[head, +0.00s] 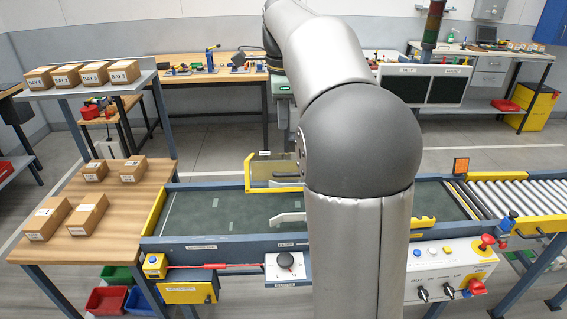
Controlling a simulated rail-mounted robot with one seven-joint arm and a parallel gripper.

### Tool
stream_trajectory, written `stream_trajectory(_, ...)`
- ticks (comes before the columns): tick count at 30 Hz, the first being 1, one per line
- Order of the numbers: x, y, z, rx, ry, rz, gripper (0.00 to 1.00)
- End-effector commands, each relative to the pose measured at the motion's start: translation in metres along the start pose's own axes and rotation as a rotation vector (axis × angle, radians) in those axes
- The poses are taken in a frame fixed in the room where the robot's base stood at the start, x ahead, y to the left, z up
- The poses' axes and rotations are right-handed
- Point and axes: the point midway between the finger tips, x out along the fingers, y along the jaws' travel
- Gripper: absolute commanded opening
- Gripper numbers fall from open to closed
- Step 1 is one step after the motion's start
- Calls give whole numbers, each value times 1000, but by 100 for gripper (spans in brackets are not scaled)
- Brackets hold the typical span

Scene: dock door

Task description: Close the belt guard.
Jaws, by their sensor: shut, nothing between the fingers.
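The belt guard (273,172) looks like a clear panel with a yellow frame, at the far edge of the dark green conveyor belt (205,214). It stands up above the belt, its right end running behind my arm. I cannot tell its exact angle or where its hinge is. My gripper (283,118) shows only in part, beyond and left of my large arm link, above the guard's right end. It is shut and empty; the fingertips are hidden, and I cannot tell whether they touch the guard.
A wooden table (124,240) with boxes stands left, rollers (517,193) right. Along the near rail are a yellow button box (155,266), a red cord, a dial box (287,268) and a control panel (440,272). A white curved piece (287,217) lies over the belt.

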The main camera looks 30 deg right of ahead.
Motion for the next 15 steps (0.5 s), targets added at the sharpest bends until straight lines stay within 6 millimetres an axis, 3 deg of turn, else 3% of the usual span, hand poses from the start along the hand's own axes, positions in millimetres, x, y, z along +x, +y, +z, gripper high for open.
stream_trajectory(15, 99, 0, 0, -3, -1, 1, 0)
